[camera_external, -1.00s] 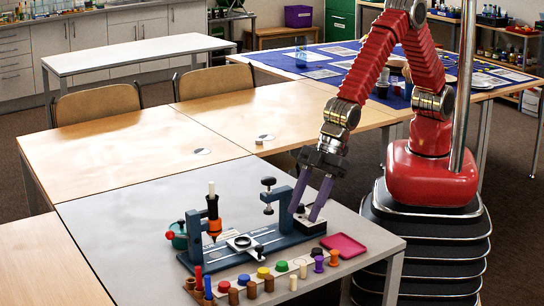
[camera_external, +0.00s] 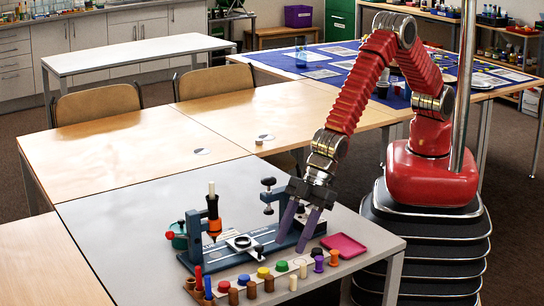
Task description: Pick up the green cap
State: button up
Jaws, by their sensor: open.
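The green cap (camera_external: 282,266) sits in a row of coloured caps along the front of the grey table. My gripper (camera_external: 292,245) points down with its two purple fingers apart and nothing seen between them. In the picture its fingertips are just above and slightly right of the green cap, in front of the blue fixture. I cannot tell the exact height of the fingertips over the table.
Yellow (camera_external: 263,272) and blue (camera_external: 244,280) caps lie left of the green one; a purple piece (camera_external: 318,264) stands to the right. Several brown pegs (camera_external: 252,290) stand in front. The blue fixture (camera_external: 225,258) is behind, and a pink tray (camera_external: 345,247) lies at right.

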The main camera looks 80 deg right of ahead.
aim_at(283, 263)
dwell(0.3)
jog(key=shift+x, duration=2.6)
grip_shut()
